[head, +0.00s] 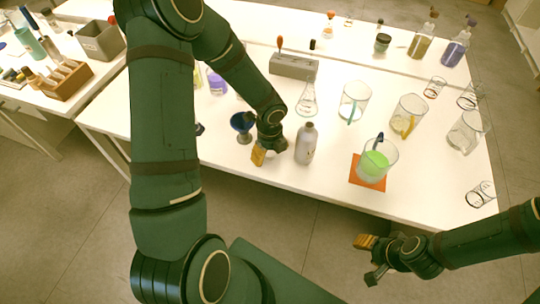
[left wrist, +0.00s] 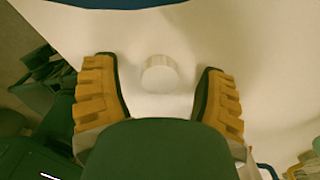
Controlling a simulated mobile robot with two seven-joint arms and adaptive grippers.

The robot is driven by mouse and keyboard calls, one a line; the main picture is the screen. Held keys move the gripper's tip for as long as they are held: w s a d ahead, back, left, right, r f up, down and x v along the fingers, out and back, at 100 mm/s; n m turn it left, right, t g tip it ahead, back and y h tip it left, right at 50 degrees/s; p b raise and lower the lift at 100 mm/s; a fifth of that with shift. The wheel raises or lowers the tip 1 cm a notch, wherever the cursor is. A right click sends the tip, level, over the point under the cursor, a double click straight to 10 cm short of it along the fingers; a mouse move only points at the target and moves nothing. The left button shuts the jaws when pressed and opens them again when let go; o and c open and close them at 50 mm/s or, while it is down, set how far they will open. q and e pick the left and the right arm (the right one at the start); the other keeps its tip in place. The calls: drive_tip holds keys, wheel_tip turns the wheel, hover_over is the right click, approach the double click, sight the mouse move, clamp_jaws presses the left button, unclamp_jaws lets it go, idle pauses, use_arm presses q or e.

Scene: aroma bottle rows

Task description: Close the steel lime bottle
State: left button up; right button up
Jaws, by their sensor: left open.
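A grey, pale bottle (head: 305,146), likely the steel lime bottle, stands upright near the table's front edge; I cannot tell if its mouth is covered. My left gripper (head: 262,153) is just left of it, pointing down near the table's front edge. In the left wrist view its orange-padded fingers (left wrist: 160,95) are wide apart. A small pale round piece (left wrist: 160,75), like a cap or stopper, lies between them, untouched; the gripper hides it in the head view. My right gripper (head: 368,257) is off the table's front edge, fingers apart, empty.
A blue goblet-like vessel (head: 242,124) stands close behind my left gripper. A beaker of green liquid (head: 374,163) sits on an orange mat (head: 358,176) to the right. A flask (head: 307,98), a grey block (head: 293,66) and several glass beakers stand farther back.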

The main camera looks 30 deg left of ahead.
sight(270, 153)
use_arm(q)
drive_tip(key=c, duration=0.8)
drive_tip(key=shift+c, duration=0.3)
wheel_tip(270, 153, up, 10)
drive_tip(key=p, duration=0.4)
